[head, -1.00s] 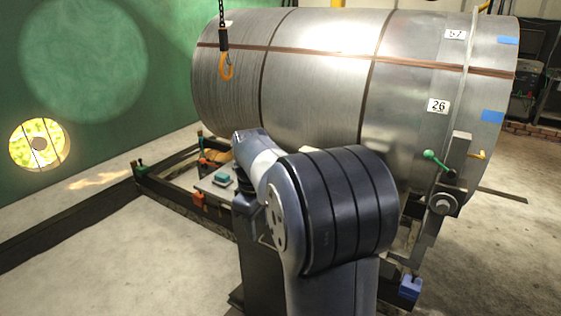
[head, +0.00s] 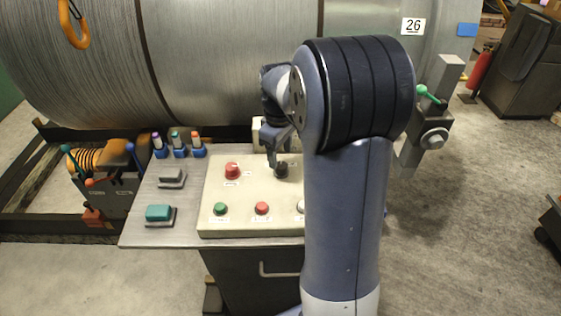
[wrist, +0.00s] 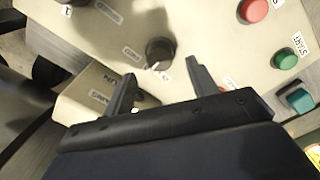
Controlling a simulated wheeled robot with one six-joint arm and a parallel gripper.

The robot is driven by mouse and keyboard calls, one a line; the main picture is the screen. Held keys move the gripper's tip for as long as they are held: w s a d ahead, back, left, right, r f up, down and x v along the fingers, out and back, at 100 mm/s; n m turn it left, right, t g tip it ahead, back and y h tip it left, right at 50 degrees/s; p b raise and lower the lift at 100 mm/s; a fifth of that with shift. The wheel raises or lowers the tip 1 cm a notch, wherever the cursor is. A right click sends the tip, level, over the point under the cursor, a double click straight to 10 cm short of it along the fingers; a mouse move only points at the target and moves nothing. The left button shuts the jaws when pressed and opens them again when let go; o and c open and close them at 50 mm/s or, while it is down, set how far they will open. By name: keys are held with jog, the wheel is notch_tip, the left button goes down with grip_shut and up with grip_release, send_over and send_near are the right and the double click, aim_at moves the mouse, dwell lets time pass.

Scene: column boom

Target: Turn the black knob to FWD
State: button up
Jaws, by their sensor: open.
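The black knob (wrist: 160,52) is on the beige control panel, with a pale mark on its lower edge in the wrist view. Small labels (wrist: 132,53) sit around it, too blurred to read surely, so I cannot tell which one the mark points at. My gripper (wrist: 161,82) is open, its two fingers apart on the near side of the knob, with the knob between their lines but not gripped. In the head view the knob (head: 281,171) shows just under my gripper (head: 272,162); the gap between them is hard to judge.
The beige panel (head: 235,190) also carries a red knob (head: 232,170), a green button (head: 220,209) and a red button (head: 261,208).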

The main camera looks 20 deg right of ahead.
aim_at(281, 165)
jog(key=shift+d+f, duration=0.1)
jog(key=shift+f, duration=1.95)
jog(key=shift+c, duration=0.2)
jog(key=c, duration=0.9)
